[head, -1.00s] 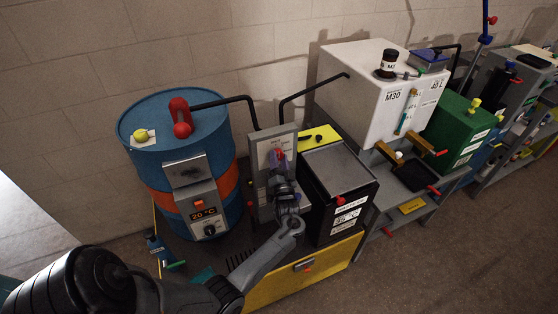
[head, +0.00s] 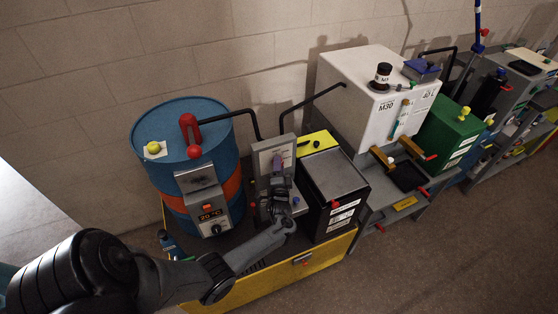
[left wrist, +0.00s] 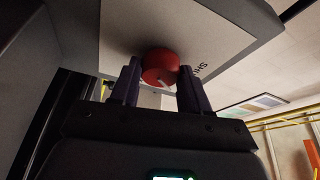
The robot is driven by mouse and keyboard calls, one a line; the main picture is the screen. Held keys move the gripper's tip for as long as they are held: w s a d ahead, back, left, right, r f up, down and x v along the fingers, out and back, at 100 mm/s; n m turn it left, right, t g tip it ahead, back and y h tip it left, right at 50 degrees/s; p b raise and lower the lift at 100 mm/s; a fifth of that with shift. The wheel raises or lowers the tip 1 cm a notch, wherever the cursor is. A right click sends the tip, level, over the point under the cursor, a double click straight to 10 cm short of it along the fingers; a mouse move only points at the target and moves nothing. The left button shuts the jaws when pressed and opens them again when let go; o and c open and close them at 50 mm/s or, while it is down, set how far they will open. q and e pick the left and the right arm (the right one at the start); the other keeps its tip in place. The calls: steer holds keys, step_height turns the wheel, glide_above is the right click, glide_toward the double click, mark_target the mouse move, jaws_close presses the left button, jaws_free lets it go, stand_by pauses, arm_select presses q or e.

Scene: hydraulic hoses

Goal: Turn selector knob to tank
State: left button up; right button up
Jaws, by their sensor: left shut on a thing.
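The selector knob (left wrist: 160,66) is a red round knob on a pale panel in the left wrist view. Dark lettering, partly cut off, stands on the panel beside it. My left gripper (left wrist: 160,76) has its two dark fingers on either side of the knob and is shut on it. In the head view, the grey upright selector panel (head: 263,158) stands between the blue drum and the black tank. My left gripper (head: 277,168) is up against its front and mostly hides the knob. The knob's pointing direction cannot be made out. My right gripper is not in view.
A blue drum (head: 165,135) with an orange band and a 20 °C display stands left of the panel. A black tank (head: 325,207) stands close on its right. Black pipes run above the panel. A white M30 tank (head: 345,85) is further right. The floor in front is clear.

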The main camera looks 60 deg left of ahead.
arm_select(q)
steer(key=shift+r+m+h+p, duration=0.15)
steer(key=shift+m+h+p, duration=0.15)
steer(key=shift+m+p, duration=0.9)
steer(key=o, duration=1.1)
steer(key=shift+c, duration=0.2)
steer(key=p+v, duration=0.1)
steer(key=v, duration=1)
steer(key=shift+p, duration=0.3)
